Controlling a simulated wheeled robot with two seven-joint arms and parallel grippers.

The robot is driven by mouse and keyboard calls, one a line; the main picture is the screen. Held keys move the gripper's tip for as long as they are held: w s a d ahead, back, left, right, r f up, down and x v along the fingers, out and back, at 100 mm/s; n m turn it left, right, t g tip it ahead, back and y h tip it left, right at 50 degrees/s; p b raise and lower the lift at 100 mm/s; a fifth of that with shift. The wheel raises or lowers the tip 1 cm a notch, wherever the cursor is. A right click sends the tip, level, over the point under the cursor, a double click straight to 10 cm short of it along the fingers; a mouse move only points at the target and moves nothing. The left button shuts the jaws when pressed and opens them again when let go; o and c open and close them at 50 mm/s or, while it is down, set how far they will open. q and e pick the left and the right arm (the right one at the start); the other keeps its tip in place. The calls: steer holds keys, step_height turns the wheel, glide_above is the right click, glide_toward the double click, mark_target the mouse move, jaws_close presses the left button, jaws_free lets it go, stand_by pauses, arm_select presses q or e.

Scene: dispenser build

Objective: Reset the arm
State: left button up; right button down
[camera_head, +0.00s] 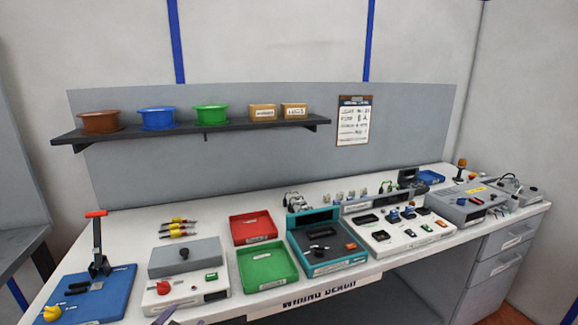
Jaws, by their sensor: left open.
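Only a small part of my left gripper (167,316) shows at the bottom edge, in front of the grey-and-white box; it is open, and nothing shows between its fingers. Most of it is cut off by the frame. My right gripper is not in view. A blue base plate (112,300) at the left end of the bench carries a black upright lever arm (97,245) with a red handle on top. A yellow knob (52,313) sits at the plate's front left. My left gripper is to the right of this plate, apart from it.
A grey-and-white box (185,257) stands beside the blue plate. Red (251,240) and green (283,280) trays, a teal device (297,235) and a white panel (395,250) follow to the right. A shelf (240,127) with bowls and boxes hangs behind.

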arm_select(q)
steer(key=s+f+n+g+h, duration=0.1)
steer(key=s+f+n+g, duration=0.3)
steer(key=s+f+g, duration=0.75)
steer(key=s+f+t, duration=0.1)
steer(key=s+f, duration=0.4)
steer(key=f, duration=0.8)
steer(key=s+f, duration=0.5)
steer(key=f, duration=0.9)
steer(key=s+a+f, duration=0.3)
steer(key=s+f, duration=0.8)
steer(key=s, duration=0.4)
steer(key=shift+f+m+g, duration=0.3)
steer(key=shift+m+g, duration=0.05)
steer(key=shift+m, duration=0.05)
